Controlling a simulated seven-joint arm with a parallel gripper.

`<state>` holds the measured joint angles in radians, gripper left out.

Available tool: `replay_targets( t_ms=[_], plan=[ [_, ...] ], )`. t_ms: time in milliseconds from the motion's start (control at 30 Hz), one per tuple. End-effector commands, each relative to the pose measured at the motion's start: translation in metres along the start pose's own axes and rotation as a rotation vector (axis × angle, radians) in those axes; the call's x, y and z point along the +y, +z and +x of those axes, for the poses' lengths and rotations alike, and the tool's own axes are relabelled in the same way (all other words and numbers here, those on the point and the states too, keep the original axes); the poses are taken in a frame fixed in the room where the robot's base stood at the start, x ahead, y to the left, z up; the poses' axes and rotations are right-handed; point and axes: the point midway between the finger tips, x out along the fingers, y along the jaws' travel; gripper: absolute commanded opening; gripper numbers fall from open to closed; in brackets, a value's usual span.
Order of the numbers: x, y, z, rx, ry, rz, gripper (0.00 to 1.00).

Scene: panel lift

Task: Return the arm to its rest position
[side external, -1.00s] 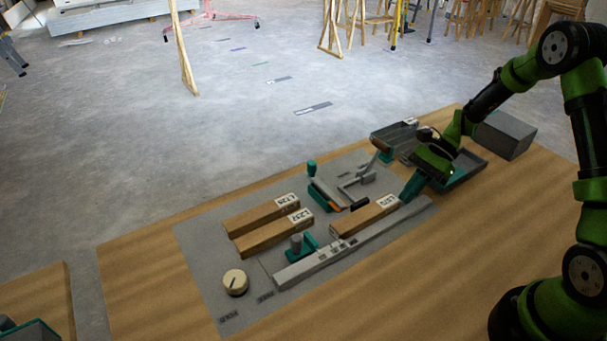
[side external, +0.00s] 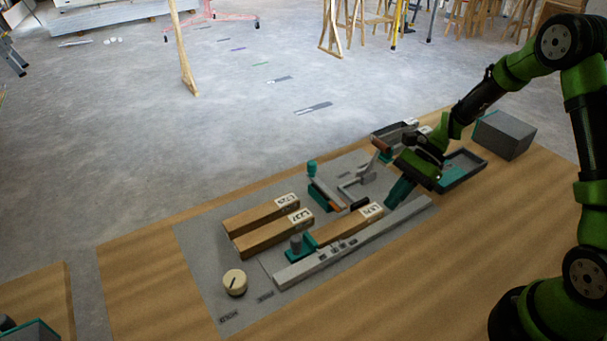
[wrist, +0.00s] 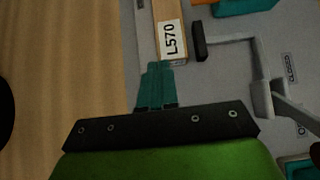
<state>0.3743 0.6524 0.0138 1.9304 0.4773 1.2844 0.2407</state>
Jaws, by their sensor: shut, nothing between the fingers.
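My gripper (side external: 399,192) is low over the right end of the grey panel (side external: 210,270), its teal fingers pointing down. In the wrist view the fingers (wrist: 157,68) are together with nothing between them. Their tips are at the labelled end of a wooden block (side external: 343,230) marked L570; I cannot tell whether they touch it. The block also shows in the wrist view (wrist: 168,62). Its far end is against or very near a teal piece with a grey knob (side external: 297,243).
Two more labelled wooden blocks (side external: 262,215) (side external: 272,237) lie to the left. A long grey rail (side external: 350,243) runs along the front. The front wooden tabletop (side external: 400,290) is clear.

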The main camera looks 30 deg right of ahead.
Motion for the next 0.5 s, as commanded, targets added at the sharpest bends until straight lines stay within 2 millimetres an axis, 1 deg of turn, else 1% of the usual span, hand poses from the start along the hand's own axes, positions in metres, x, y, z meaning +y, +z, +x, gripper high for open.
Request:
replay_targets(
  t_ms=[33, 300, 400, 500],
  plan=[
    [-0.001, -0.002, -0.011, 0.005, -0.009, 0.001, 0.00],
    [-0.002, -0.004, -0.066, 0.012, -0.014, 0.003, 0.00],
    [-0.001, -0.004, -0.080, 0.013, -0.014, 0.002, 0.00],
    [-0.001, -0.004, -0.088, 0.013, -0.013, 0.000, 0.00]
  ],
)
